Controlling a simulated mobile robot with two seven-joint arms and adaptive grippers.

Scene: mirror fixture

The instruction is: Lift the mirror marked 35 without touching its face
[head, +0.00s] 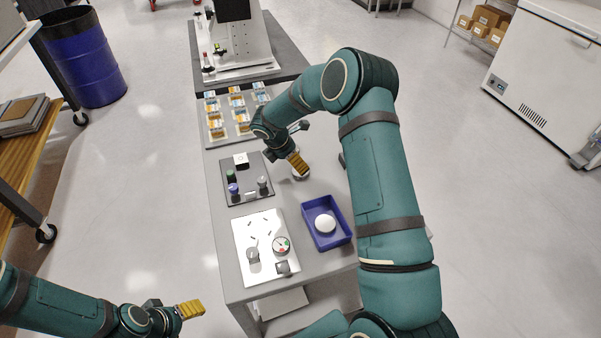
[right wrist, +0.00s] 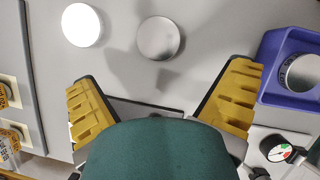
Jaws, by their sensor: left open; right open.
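I can read no 35 on any disc. A silver disc (right wrist: 158,38) lies on the grey table, with a bright white disc (right wrist: 82,25) beside it. Another round disc (head: 325,223) sits in a blue tray (head: 348,237); it also shows in the right wrist view (right wrist: 303,72). My right gripper (right wrist: 162,78) is open and empty above the table, the silver disc lying beyond its fingertips. In the head view the right gripper (head: 298,162) partly hides a disc below it. My left gripper (head: 190,309) is open and empty, off the table at lower left.
A dark panel with knobs (head: 262,198) and a white plate with a gauge (head: 265,222) lie left of the blue tray. A tray of small boxes (head: 215,138) and a tall machine (head: 240,45) stand farther back. A blue drum (head: 85,65) stands on the floor.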

